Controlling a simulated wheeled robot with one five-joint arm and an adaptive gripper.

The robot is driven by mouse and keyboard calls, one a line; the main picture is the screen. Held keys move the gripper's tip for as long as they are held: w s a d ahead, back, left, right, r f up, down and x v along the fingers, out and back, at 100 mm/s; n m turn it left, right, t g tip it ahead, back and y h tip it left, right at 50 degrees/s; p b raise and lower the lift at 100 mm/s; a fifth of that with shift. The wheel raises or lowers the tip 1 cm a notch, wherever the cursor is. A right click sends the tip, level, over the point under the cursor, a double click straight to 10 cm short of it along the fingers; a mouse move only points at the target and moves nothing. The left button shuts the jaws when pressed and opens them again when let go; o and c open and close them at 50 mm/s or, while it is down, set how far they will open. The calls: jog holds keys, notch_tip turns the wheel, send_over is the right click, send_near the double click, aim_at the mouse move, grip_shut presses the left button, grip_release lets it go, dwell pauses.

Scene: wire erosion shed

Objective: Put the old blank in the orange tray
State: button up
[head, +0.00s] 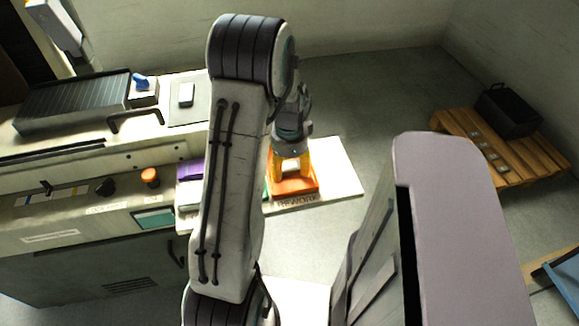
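The orange tray (293,187) sits on a white board beyond my arm, just behind a label that seems to read "REWORK". My gripper (291,167) points down at the tray, low over or inside it. Two yellow-orange upright parts show below the grey wrist, but I cannot tell clearly which belong to the fingers and which to the tray. Whether the gripper holds anything is too small to tell. I cannot make out the old blank for certain; the tray's inside is mostly hidden by the gripper.
A wooden pallet (530,158) with small grey pieces and a black crate (508,110) is at right. Floor between is clear.

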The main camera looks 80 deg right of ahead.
aim_at(289, 168)
jog(key=shift+o, duration=0.3)
jog(key=shift+r, duration=0.1)
jog(key=shift+r, duration=0.2)
notch_tip(289, 168, up, 12)
dwell(0.4)
jog(key=w+a+r+n+t+h, duration=0.1)
jog(key=w+a+r+n, duration=0.1)
jog(key=w+a+n, duration=0.75)
jog(key=w+a+r+n, duration=0.3)
jog(key=w+a+n, duration=0.3)
jog(key=w, duration=0.6)
jog(key=a+n+t+y, duration=0.1)
jog(key=a+n+t, duration=0.1)
jog(key=a+n, duration=1.4)
jog(key=shift+a+f, duration=0.4)
jog(key=shift+a, duration=3.4)
